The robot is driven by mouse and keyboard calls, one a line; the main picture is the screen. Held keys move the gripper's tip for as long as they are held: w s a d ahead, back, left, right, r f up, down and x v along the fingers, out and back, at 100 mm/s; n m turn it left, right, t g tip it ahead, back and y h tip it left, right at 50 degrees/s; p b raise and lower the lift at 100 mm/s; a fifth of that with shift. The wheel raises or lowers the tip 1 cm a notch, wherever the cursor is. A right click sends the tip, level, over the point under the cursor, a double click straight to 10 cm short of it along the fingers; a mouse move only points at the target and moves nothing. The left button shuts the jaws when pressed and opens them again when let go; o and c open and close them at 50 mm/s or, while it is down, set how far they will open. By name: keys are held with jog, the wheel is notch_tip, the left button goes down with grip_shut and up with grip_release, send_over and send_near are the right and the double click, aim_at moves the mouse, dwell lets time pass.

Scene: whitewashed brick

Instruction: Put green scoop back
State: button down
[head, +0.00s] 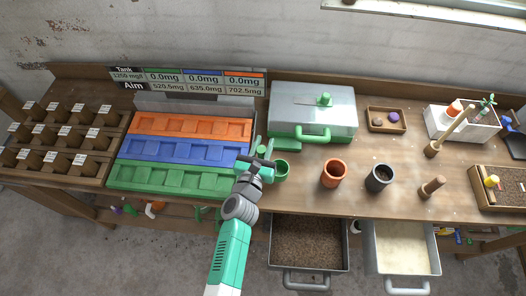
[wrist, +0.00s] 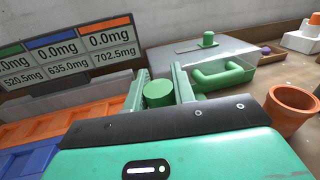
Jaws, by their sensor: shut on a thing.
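My gripper (head: 262,151) is above the bench, by the right end of the colored trays. In the wrist view its two green fingers (wrist: 160,80) are shut on a round green piece (wrist: 158,94), which looks like the handle of the green scoop. In the head view a green cup (head: 281,171) sits just right of the gripper. It looks like the scoop's bowl, but the join is hidden by my gripper, and I cannot tell whether it touches the bench.
A metal box (head: 312,110) with a green handle stands behind. An orange pot (head: 333,173) and dark pot (head: 380,179) stand to the right. Open drawers of soil (head: 309,242) and pale grains (head: 402,248) jut out in front. Orange, blue and green trays (head: 150,177) lie left.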

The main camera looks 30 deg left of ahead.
jog(key=shift+w+a+f+b, duration=0.15)
jog(key=shift+f+b, duration=0.3)
jog(key=shift+f, duration=0.45)
jog(key=shift+w+a+f+b, duration=0.15)
jog(key=shift+f+b, duration=0.3)
jog(key=shift+f, duration=0.45)
jog(key=shift+f, duration=0.15)
jog(key=c, duration=1.2)
grip_release()
jog(key=shift+o, duration=0.2)
